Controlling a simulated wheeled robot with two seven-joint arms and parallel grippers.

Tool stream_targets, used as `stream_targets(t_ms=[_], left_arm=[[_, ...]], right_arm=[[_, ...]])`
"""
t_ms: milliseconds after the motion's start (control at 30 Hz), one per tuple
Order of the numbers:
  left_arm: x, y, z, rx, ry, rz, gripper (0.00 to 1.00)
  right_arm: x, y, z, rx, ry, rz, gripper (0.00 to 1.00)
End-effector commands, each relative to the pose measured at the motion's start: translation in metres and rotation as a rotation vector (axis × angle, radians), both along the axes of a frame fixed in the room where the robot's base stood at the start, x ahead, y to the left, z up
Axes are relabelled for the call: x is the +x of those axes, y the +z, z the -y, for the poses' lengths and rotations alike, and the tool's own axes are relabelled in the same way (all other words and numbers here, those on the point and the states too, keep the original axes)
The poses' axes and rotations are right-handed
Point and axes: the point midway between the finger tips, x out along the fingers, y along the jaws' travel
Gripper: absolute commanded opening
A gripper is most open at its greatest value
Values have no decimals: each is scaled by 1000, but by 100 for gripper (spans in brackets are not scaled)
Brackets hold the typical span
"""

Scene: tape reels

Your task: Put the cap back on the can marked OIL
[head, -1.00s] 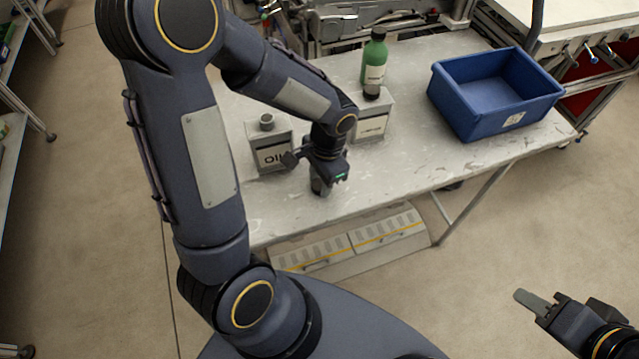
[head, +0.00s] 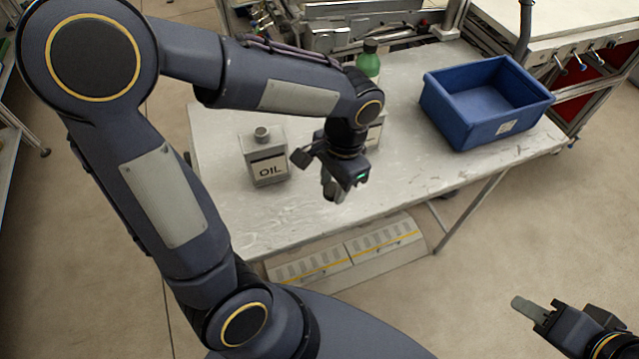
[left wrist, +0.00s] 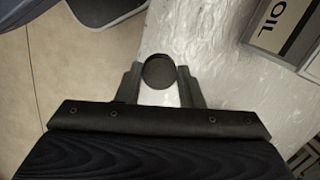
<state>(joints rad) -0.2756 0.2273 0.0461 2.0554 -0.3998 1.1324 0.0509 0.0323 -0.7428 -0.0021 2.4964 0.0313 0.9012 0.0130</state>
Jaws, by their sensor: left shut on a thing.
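The grey can marked OIL (head: 268,168) stands upright on the table, its neck (head: 262,134) bare on top. Its label also shows at the upper right of the left wrist view (left wrist: 288,22). My left gripper (head: 332,188) is to the right of the can, apart from it, above the table near the front edge. It is shut on a dark round cap (left wrist: 159,71), seen between the fingertips in the left wrist view. My right gripper (head: 530,309) is at the lower right, away from the table; its finger gap cannot be made out.
A second can (head: 376,134) stands behind my left wrist, mostly hidden. A green bottle (head: 368,64) is at the back. A blue bin (head: 478,122) stands on the right of the table (head: 225,190). Table space between the OIL can and the front edge is clear.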

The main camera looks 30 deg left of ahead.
Motion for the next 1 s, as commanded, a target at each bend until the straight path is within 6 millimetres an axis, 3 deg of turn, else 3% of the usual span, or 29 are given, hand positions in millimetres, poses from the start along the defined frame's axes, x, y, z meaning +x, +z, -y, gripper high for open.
stream_targets(t_ms=[200, 400, 1000], left_arm=[[-17, 19, 47, -1, -6, 0, 13], [-26, 32, 72, -1, -2, -1, 13], [-29, 37, 82, 0, 1, -1, 13]], right_arm=[[0, -7, 0, 0, 0, 0, 36], [0, -9, 0, 0, 0, 0, 36], [0, -9, 0, 0, 0, 0, 36]])
